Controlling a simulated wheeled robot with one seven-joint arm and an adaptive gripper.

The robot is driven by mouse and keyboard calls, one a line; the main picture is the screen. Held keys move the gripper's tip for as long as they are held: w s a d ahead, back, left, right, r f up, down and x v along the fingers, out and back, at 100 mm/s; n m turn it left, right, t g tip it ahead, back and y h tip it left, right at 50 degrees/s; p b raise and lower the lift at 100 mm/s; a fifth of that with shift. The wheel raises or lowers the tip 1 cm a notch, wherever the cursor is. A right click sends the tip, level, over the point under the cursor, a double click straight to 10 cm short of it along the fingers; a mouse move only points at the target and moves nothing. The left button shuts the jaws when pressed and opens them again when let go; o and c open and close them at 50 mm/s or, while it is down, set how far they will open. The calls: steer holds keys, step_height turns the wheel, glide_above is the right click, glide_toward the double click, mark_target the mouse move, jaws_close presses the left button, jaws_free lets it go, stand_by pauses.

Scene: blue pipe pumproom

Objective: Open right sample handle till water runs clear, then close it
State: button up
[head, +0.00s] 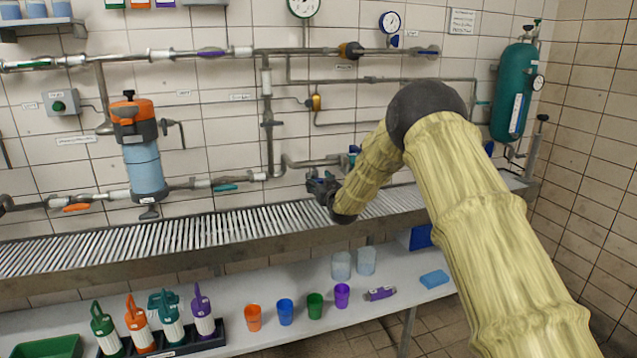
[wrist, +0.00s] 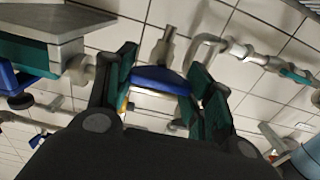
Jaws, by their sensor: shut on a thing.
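My gripper (wrist: 160,82) has green-padded fingers on either side of a blue handle (wrist: 158,78) in the wrist view and is shut on it. A short grey metal spout or pipe end (wrist: 166,46) shows just beyond the handle. In the head view my gripper (head: 322,186) is at the wall pipework, just above the slatted drain grating (head: 200,236). My arm hides part of the pipes and grating to its right. The held handle cannot be made out clearly in the head view. I see no running water in either view.
A filter with an orange top and blue body (head: 144,160) stands left. A teal-handled valve (head: 226,187) sits on the lower pipe. A green tank (head: 512,95) is at right. The lower shelf holds coloured cups, including a purple cup (head: 342,295), several bottles and a blue sponge (head: 434,279).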

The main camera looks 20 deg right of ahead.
steer(key=shift+n, duration=0.3)
steer(key=n+b, duration=0.1)
steer(key=n, duration=0.3)
steer(key=shift+a+f+n, duration=0.1)
steer(key=shift+n, duration=0.3)
steer(key=n+b, duration=0.2)
steer(key=n, duration=0.2)
steer(key=shift+a+f, duration=0.1)
steer(key=n+b, duration=0.2)
steer(key=n, duration=0.2)
steer(key=shift+f, duration=0.1)
steer(key=shift+n+b, duration=1.5)
steer(key=shift+n, duration=0.8)
steer(key=o, duration=1)
steer(key=shift+o, duration=0.2)
